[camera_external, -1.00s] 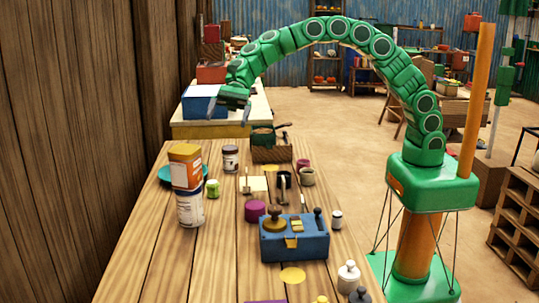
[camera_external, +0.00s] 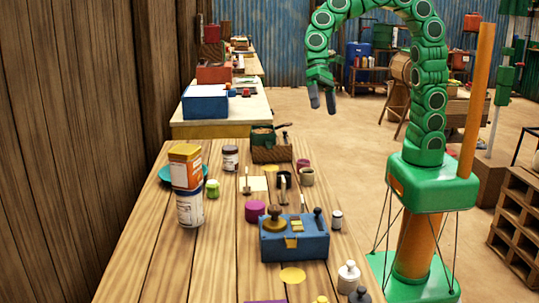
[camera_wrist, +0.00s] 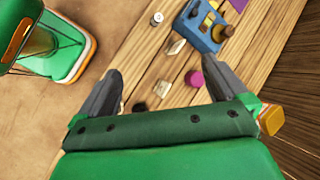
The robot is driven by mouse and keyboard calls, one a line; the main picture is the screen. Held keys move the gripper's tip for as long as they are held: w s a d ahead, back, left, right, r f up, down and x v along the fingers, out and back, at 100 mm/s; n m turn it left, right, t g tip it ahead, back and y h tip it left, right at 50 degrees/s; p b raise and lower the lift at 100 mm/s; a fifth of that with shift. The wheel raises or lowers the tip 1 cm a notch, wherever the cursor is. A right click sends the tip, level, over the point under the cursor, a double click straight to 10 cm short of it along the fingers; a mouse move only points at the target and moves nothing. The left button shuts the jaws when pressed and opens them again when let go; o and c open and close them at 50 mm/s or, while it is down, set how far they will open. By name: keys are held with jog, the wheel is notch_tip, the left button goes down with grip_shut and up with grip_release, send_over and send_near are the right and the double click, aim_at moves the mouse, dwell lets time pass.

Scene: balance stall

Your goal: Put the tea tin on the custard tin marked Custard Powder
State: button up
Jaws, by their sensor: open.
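An orange tin with a pale band (camera_external: 186,165) sits on top of a white round tin with a dark label (camera_external: 190,209) at the left of the wooden table. I take the upper one as the tea tin and the lower one as the custard tin; the print is too small to read. The orange tin also shows at the right edge of the wrist view (camera_wrist: 271,120), partly hidden by my gripper.
A blue box with knobs (camera_external: 294,239) stands mid-table, with a purple round thing (camera_external: 255,210) beside it. A small green jar (camera_external: 213,188) and a brown-and-white jar (camera_external: 230,158) stand near the stack. A teal dish (camera_external: 165,175) lies behind it. The front left tabletop is clear.

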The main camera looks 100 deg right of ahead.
jog(key=s+d+f+n+h, duration=0.1)
jog(key=s+d+n+h, duration=0.1)
jog(key=s+d, duration=0.3)
jog(key=s+d+f+n+h, duration=0.2)
jog(key=s+d, duration=0.3)
jog(key=s, duration=0.8)
jog(key=s+d+f+n+g+h, duration=0.1)
jog(key=s+d+n, duration=0.3)
jog(key=s, duration=0.6)
jog(key=shift+d+f+h, duration=0.25)
jog(key=shift+d+h, duration=0.2)
jog(key=shift+h, duration=0.35)
jog(key=shift+w, duration=0.15)
